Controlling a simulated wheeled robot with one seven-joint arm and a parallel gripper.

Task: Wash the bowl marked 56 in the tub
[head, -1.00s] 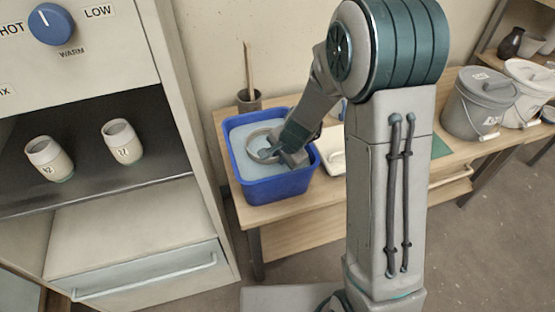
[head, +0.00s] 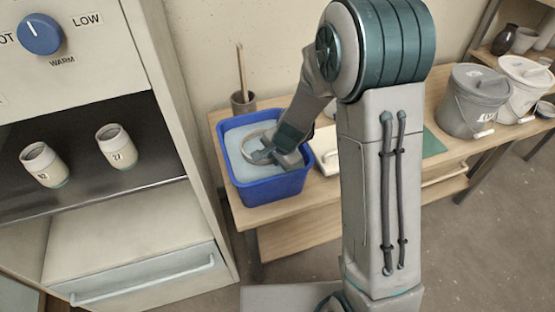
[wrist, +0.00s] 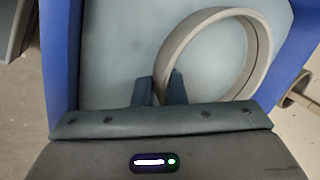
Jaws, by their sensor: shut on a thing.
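The tub (head: 272,192) is a blue rectangular bin on the wooden bench, holding pale blue-grey water. A round grey-beige bowl (head: 249,146) is in the tub, at the water. My gripper (head: 264,157) reaches down into the tub and is shut on the bowl's near rim. In the wrist view the two dark fingers of my gripper (wrist: 157,88) pinch the wall of the bowl (wrist: 185,38), with the tub's blue wall (wrist: 60,50) at the left. The bowl's number does not show. Its depth in the water is hard to tell.
A small dark pot (head: 243,102) with a stick stands behind the tub. A pale block-like item (head: 325,148) lies right of it, partly behind my arm. Lidded buckets (head: 474,100) stand farther right. A cabinet at left holds two cups (head: 117,147).

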